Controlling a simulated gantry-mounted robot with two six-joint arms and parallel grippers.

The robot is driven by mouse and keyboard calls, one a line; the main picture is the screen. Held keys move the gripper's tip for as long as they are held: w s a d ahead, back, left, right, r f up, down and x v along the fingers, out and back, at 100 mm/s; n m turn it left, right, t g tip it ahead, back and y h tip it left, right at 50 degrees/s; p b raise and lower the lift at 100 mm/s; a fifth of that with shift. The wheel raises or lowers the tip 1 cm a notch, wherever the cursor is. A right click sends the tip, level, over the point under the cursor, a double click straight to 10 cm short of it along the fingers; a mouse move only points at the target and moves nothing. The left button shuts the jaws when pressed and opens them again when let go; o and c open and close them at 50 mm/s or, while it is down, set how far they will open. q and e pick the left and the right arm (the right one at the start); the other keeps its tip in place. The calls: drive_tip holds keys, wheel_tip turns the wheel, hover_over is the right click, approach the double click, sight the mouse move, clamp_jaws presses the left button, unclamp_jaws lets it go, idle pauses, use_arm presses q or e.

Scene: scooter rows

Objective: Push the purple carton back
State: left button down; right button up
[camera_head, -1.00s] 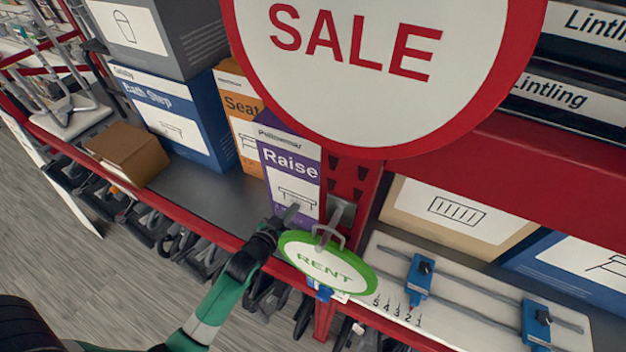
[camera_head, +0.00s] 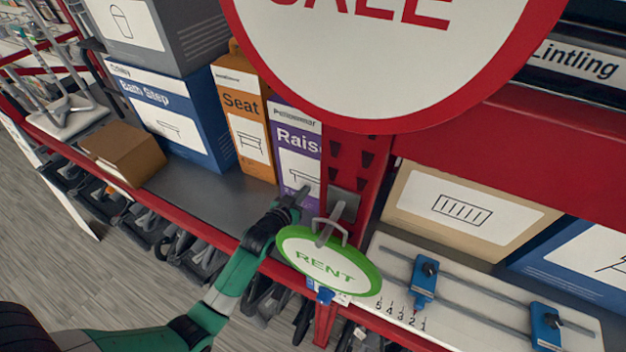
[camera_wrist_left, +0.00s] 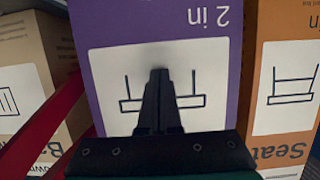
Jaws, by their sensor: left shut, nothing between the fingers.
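The purple carton (camera_head: 297,150), marked "Rais...", stands upright on the shelf between the orange "Seat" carton and the red post. Its right side is partly hidden by the post. My left gripper (camera_head: 301,192) is shut and empty, its fingertips at the lower front of the purple carton. In the left wrist view the purple carton (camera_wrist_left: 215,55) fills the middle, upside down, and the shut fingers (camera_wrist_left: 160,75) point at the drawing on its white label. Whether they touch it I cannot tell. My right gripper does not show.
The orange carton (camera_head: 243,125) stands close on the left, then a blue "Bath Step" box (camera_head: 165,115). A small brown box (camera_head: 122,153) sits near the shelf edge. A green "RENT" sign (camera_head: 328,265) hangs just right of my gripper. A round SALE sign (camera_head: 400,70) hangs in front above.

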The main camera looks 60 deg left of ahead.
use_arm(q)
drive_tip(key=shift+r+b+x, duration=0.2)
drive_tip(key=shift+b+x, duration=0.5)
drive_tip(key=shift+x, duration=0.35)
drive_tip(key=shift+r+b+x, duration=0.25)
drive_tip(key=shift+b+x, duration=0.4)
drive_tip(key=shift+x, duration=0.4)
drive_tip(key=shift+w+a+r, duration=0.1)
drive_tip(key=shift+w, duration=0.1)
drive_tip(key=shift+s+r+p, duration=0.1)
drive_tip(key=shift+s+p, duration=0.05)
drive_tip(key=shift+p, duration=0.2)
drive_tip(key=p, duration=0.6)
approach(308, 184)
wheel_tip(308, 184, down, 3)
drive_tip(key=s, duration=0.1)
drive_tip(key=shift+d, duration=0.25)
